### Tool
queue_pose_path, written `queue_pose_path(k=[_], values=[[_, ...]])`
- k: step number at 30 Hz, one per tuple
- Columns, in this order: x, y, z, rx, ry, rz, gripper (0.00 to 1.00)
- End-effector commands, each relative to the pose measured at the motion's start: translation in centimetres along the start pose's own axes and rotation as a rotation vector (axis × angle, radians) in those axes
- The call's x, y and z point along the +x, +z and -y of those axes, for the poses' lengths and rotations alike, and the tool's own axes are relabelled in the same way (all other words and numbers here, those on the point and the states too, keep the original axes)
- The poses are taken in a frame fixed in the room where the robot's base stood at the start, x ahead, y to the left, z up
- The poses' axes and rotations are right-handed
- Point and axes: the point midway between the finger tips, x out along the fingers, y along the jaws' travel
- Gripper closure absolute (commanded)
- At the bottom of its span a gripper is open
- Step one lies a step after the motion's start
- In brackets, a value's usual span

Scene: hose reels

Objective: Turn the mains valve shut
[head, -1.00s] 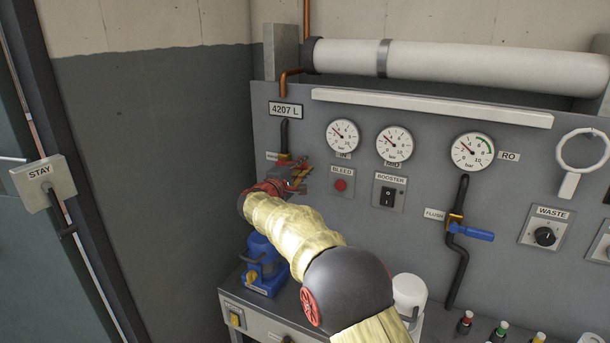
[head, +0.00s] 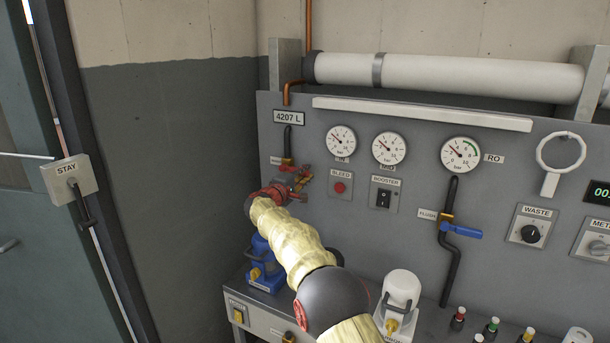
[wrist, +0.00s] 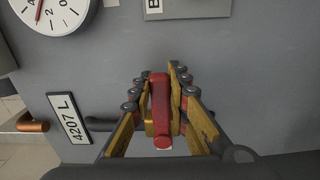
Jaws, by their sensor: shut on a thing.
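The mains valve, with its red lever handle, sits on the black pipe below the "4207 L" plate at the left of the panel. In the head view its body (head: 287,161) shows just beyond my gripper (head: 299,180), which partly hides the handle. In the wrist view the red handle (wrist: 161,105) stands upright between the two fingers of my gripper (wrist: 159,80). The fingers are shut on the handle from both sides. Some brass shows beside the handle. The valve's exact angle to the pipe is hard to tell.
A bleed button (head: 340,187) and booster switch (head: 384,198) lie just right of the valve. A blue-handled flush valve (head: 460,231) is further right. A blue pump (head: 262,265) stands on the bench below my arm. A STAY box (head: 69,178) is at the left.

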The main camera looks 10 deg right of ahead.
Motion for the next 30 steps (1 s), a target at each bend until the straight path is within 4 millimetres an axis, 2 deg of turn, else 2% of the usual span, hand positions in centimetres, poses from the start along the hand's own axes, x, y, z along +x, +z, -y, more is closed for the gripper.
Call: queue_pose_path(k=[4, 5, 15, 25, 30], values=[[0.0, 0.0, 0.3, 0.000, -0.004, 0.000, 1.00], [0.0, 0.0, 0.3, 0.000, -0.004, 0.000, 0.83], [0.0, 0.0, 0.2, -0.001, -0.002, 0.000, 0.64], [-0.2, 0.0, 0.1, -0.001, -0.001, -0.001, 0.64], [-1.9, -0.2, 0.0, -0.001, -0.001, -0.003, 0.64]])
